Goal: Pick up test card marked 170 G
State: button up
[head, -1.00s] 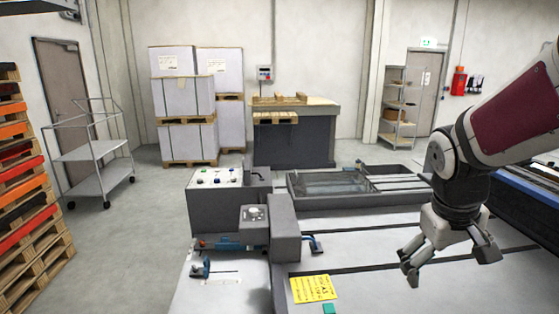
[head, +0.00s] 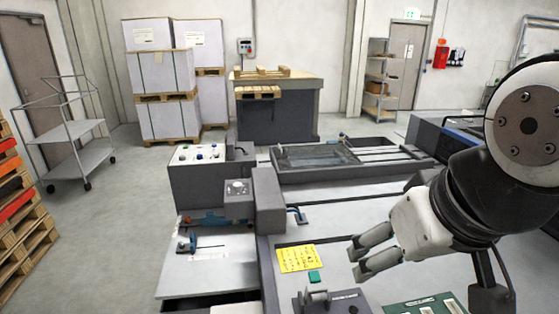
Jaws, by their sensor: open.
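A yellow card (head: 298,258) with dark writing lies flat on the light machine top in the head view. Its writing is too small to read, so I cannot tell whether it is marked 170 G. My gripper (head: 357,258) is to the right of the yellow card and apart from it. It is open and empty, its fingers pointing left toward the card. A dark green panel or card (head: 425,305) with a pale label is cut off by the lower edge.
A grey raised housing (head: 268,205) stands left of the yellow card. A grey device with a light roller (head: 318,297) sits just below it. A control box (head: 205,178) and a recessed tray (head: 315,157) lie farther back.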

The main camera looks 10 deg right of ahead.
jog(key=w+d+f+m+g+h+b, duration=0.1)
jog(key=w+d+f+m+g+h, duration=0.1)
jog(key=w+d+f+m, duration=0.55)
jog(key=w+d+f+m+g+h+b, duration=0.15)
jog(key=d+f, duration=0.25)
jog(key=d, duration=0.6)
jog(key=d+f+m+y, duration=0.1)
jog(key=d+f+m, duration=0.2)
jog(key=f, duration=0.6)
jog(key=s+d+f+m+g+y+b, duration=0.1)
jog(key=d+f+m, duration=0.2)
jog(key=d+f, duration=0.4)
jog(key=d+f+m+g+y, duration=0.1)
jog(key=d+f+m, duration=0.3)
jog(key=f, duration=0.9)
jog(key=shift+s+d+y+b, duration=0.25)
jog(key=shift+d+b, duration=0.1)
jog(key=shift+d, duration=0.35)
jog(key=shift+s+a+f, duration=0.1)
jog(key=shift+f, duration=1.3)
jog(key=shift+s+a+f, duration=0.1)
jog(key=shift+f, duration=1.25)
jog(key=c, duration=1.2)
